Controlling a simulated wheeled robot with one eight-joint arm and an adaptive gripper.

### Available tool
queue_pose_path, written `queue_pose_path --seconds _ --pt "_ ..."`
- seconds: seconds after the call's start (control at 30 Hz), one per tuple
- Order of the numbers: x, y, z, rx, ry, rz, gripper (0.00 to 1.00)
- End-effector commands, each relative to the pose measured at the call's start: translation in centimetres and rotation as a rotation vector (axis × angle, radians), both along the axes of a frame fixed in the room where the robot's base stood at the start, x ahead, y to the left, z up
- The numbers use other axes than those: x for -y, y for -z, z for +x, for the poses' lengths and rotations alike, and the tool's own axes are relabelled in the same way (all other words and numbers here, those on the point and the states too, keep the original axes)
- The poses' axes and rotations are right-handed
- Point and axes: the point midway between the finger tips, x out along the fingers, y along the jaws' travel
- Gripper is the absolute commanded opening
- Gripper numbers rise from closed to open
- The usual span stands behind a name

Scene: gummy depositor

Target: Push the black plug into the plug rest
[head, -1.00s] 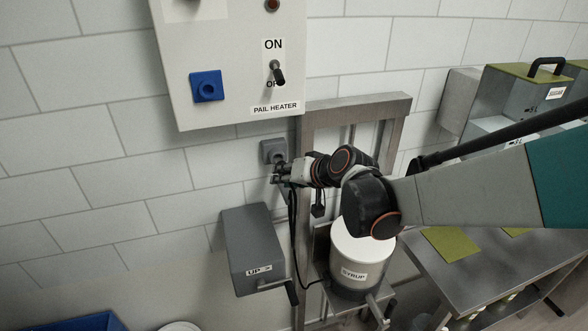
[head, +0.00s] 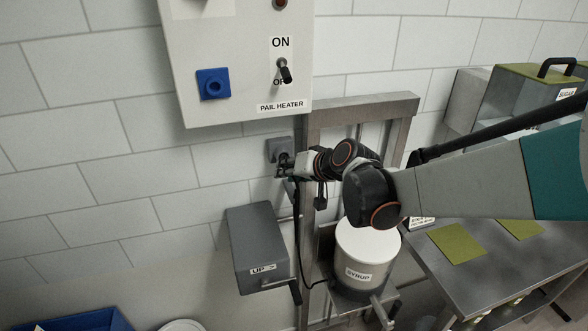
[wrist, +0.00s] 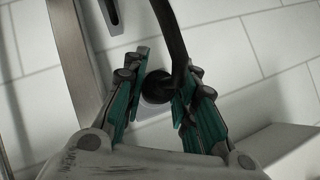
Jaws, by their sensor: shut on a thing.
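The black plug (wrist: 156,86) is between the fingers of my gripper (wrist: 158,100), with its black cable running up past it in the wrist view. My gripper (head: 285,165) is shut on the plug, low in front of the plug rest (head: 278,148). The plug rest is a grey square fitting on the tiled wall, below the control box. The fingertips overlap its lower edge in the head view. Whether the plug is inside the rest or just in front of it I cannot tell, since the fingers cover that spot.
The control box (head: 240,60) has a blue socket (head: 213,84) and a PAIL HEATER switch (head: 284,70). Below are a grey box with a crank (head: 262,250) and a syrup pail (head: 364,262). A steel frame (head: 360,106) stands right beside my gripper.

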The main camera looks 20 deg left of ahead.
Motion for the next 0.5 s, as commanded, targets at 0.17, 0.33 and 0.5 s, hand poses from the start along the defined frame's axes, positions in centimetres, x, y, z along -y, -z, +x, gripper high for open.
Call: queue_pose_path --seconds 0.17,0.33,0.5 --pt "0.01 -0.02 -0.03 0.000 0.000 0.000 0.30" --pt "0.01 -0.01 -0.03 0.000 0.000 0.000 0.49" --pt "0.01 -0.01 -0.03 0.000 0.000 0.000 0.49"
